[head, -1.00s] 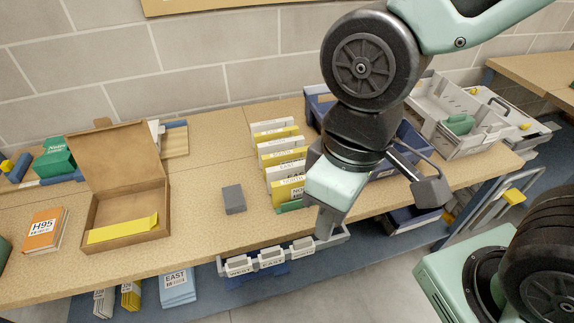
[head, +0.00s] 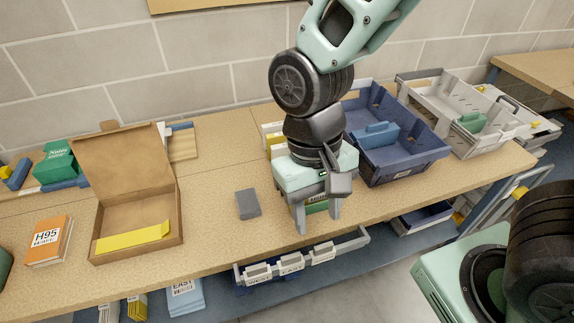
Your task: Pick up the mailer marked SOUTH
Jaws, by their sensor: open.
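A row of upright white and yellow mailers (head: 271,135) stands on the wooden bench, mostly hidden behind my gripper. Only the far left ends of a few mailers show. I cannot read SOUTH on any of them, so I cannot tell which one it is. My gripper (head: 317,213) points down over the near end of the row, with its fingers apart. Something green and pale with a label shows between and behind the fingers. I cannot tell whether the fingers touch it.
A grey block (head: 248,203) lies left of my gripper. An open cardboard box (head: 178,200) with a yellow mailer (head: 133,237) stands further left, beside an orange H95 book (head: 48,242). A blue bin (head: 400,158) is close on the right. A grey labelled rack (head: 345,246) hangs below the bench edge.

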